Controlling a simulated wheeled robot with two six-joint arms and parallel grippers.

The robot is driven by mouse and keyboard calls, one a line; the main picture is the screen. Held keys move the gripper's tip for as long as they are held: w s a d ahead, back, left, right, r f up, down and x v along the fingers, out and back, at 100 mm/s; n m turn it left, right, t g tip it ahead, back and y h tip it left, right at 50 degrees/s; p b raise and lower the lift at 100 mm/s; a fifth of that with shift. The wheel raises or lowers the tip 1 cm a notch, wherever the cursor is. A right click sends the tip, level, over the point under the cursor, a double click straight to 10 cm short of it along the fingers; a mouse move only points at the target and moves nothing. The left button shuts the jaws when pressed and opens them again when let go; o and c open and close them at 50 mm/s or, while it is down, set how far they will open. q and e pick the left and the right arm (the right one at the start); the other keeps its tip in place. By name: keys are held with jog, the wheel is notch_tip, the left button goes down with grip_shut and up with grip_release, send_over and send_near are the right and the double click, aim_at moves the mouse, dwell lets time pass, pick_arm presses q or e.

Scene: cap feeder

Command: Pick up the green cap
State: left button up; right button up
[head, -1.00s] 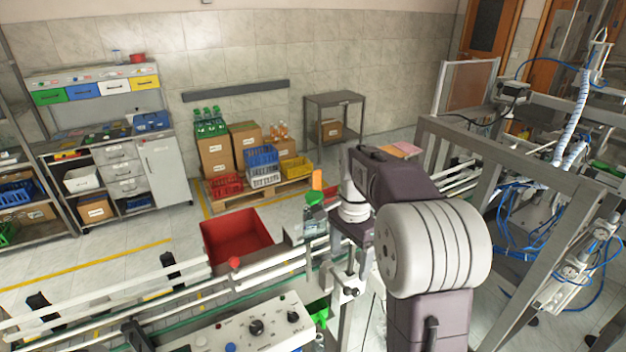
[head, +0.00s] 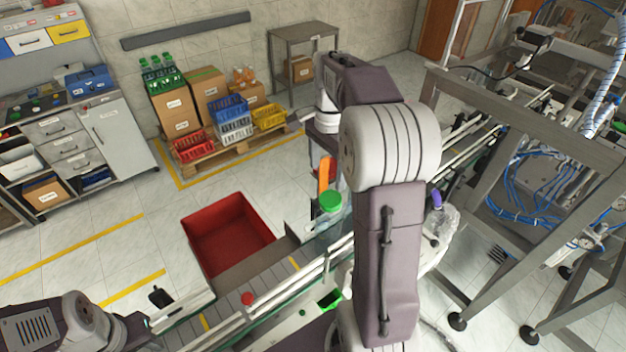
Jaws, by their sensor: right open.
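A green cap (head: 331,200) shows left of my right arm, beside an orange upright piece and above the clear guard along the conveyor. Exactly what it rests on is hard to make out. My right gripper (head: 327,150) points down above and behind the cap, apart from it in the picture. It is open; its fingertips are small and partly lost against the orange and red parts.
The conveyor (head: 253,292) with its rails runs from lower left towards the right. A red bin (head: 228,232) stands behind it. A small green container (head: 330,299) is near my right arm. A metal frame (head: 520,190) with blue hoses stands on the right.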

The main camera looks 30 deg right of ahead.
aim_at(330, 198)
jog(key=s+f+p, duration=0.1)
jog(key=s+f, duration=0.1)
jog(key=shift+s+f, duration=0.3)
jog(key=shift+w+f, duration=0.1)
jog(key=shift+f, duration=0.15)
jog(key=f+p, duration=0.1)
jog(key=f, duration=0.1)
jog(key=w+f+p, duration=0.1)
jog(key=f, duration=0.1)
jog(key=shift+w+d+f, duration=0.15)
jog(key=shift+d+f, duration=0.05)
jog(key=shift+f, duration=0.2)
jog(key=shift+s+f, duration=0.25)
jog(key=shift+f, duration=0.1)
pick_arm(q)
jog(key=r, duration=0.1)
jog(key=s+r, duration=0.1)
jog(key=r, duration=0.1)
jog(key=shift+s+r, duration=0.1)
jog(key=shift+s, duration=0.15)
pick_arm(e)
jog(key=shift+w, duration=0.1)
jog(key=c, duration=1.4)
